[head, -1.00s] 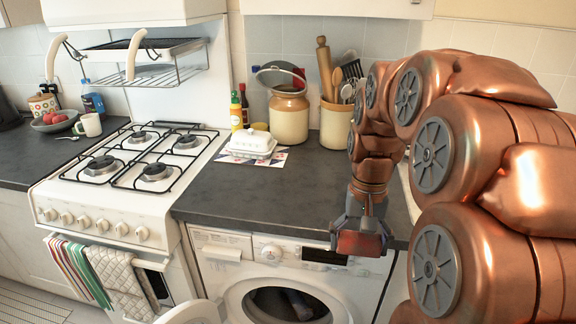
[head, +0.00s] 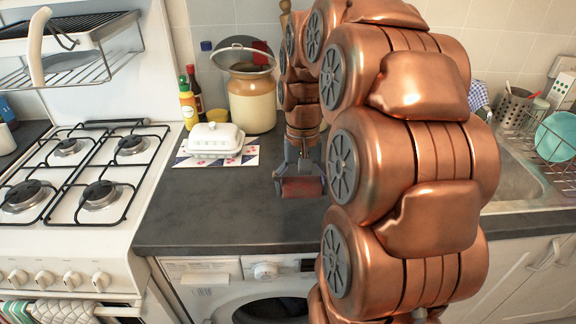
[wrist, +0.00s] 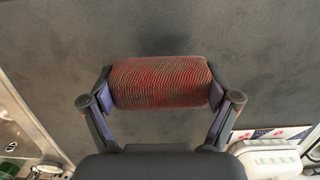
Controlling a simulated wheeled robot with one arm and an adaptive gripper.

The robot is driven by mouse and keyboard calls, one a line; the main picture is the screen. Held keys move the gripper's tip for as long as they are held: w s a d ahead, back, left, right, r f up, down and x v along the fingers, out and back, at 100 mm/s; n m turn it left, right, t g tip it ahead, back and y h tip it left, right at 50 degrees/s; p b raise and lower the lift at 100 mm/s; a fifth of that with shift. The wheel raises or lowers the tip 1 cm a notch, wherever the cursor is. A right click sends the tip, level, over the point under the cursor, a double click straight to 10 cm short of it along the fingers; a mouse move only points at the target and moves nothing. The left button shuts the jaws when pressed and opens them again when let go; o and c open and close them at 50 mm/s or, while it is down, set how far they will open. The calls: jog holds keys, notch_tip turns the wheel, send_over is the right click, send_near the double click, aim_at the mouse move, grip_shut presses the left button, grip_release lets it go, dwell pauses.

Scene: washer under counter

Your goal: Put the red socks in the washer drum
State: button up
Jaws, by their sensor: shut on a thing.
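My gripper (wrist: 160,88) is shut on the red socks (wrist: 160,80), a rolled, ribbed red bundle held crosswise between its two fingers. In the head view the red socks (head: 301,187) are held over the dark counter; I cannot tell how high above it they are. The washer (head: 220,290) is under the counter, below and in front of my gripper. Its dark drum opening (head: 270,311) shows only in its upper part. The washer door is mostly out of view, and my arm covers the washer's right side.
The stove (head: 80,180) is at the left. A white butter dish (head: 215,140) sits on a card on the counter, with a large jar (head: 252,98) and bottles (head: 189,95) behind it. A sink (head: 520,165) and dish rack (head: 550,130) are at the right. Bare counter surrounds the gripper.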

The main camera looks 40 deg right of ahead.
jog(key=w+d+p, duration=0.1)
jog(key=w+d, duration=0.1)
jog(key=w, duration=0.1)
jog(key=w+d, duration=0.2)
jog(key=w, duration=0.2)
jog(key=w+d+f+p, duration=0.1)
jog(key=w, duration=0.2)
jog(key=shift+w+d+f+p, duration=0.1)
jog(key=shift+w+d+p, duration=0.1)
jog(key=shift+d+p, duration=0.2)
jog(key=shift+s+f+p, duration=0.1)
jog(key=shift+f+p, duration=0.45)
jog(key=shift+f, duration=1.2)
jog(key=shift+f, duration=0.25)
jog(key=o, duration=0.9)
jog(key=shift+r, duration=0.1)
jog(key=shift+r, duration=0.1)
notch_tip(320, 180, up, 12)
jog(key=w+d+b, duration=0.1)
jog(key=b, duration=0.1)
jog(key=shift+w+b, duration=0.35)
jog(key=shift+b, duration=0.05)
